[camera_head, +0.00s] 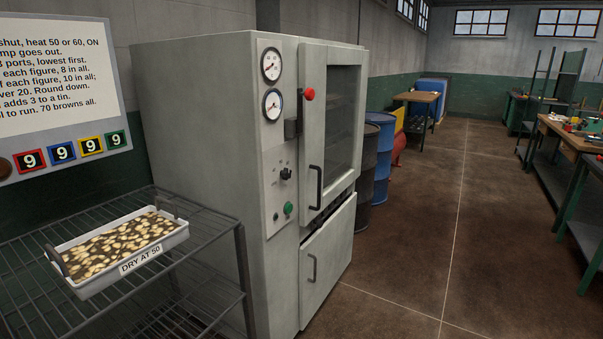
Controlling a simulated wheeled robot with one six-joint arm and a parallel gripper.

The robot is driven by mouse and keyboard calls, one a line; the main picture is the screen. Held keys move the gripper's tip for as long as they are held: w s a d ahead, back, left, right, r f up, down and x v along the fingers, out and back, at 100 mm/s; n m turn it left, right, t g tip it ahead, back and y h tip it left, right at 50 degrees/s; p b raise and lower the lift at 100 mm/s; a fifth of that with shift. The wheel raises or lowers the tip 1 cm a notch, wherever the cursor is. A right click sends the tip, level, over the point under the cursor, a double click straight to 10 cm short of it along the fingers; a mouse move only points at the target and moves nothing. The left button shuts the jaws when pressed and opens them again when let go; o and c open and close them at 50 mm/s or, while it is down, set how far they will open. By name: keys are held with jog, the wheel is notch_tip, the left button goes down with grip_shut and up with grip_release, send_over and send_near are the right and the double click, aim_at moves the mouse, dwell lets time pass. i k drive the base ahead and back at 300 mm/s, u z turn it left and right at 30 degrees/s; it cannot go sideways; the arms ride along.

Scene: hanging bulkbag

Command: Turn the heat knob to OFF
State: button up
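The heat knob (286,174) is a small dark knob on the front panel of a tall grey oven cabinet (210,130). Small marks surround it, too small to read, so I cannot tell its setting. Below it are a green button (288,208) and a small dark round fitting (276,216). Two round dials, an upper gauge (271,65) and a lower gauge (273,104), sit above it. The windowed upper door (330,120) looks shut, with a red knob (309,94) near its top left. My gripper is not in view.
A wire rack (215,225) left of the cabinet holds a white tray (150,262) labelled DRY AT 50. A sign (50,75) hangs above. Drums (368,165) stand beyond the cabinet. Workbenches (560,140) line the right. The floor (430,230) between is clear.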

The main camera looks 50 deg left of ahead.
aim_at(285, 175)
jog(key=u, duration=0.55)
jog(key=i, duration=0.85)
jog(key=u, duration=0.7)
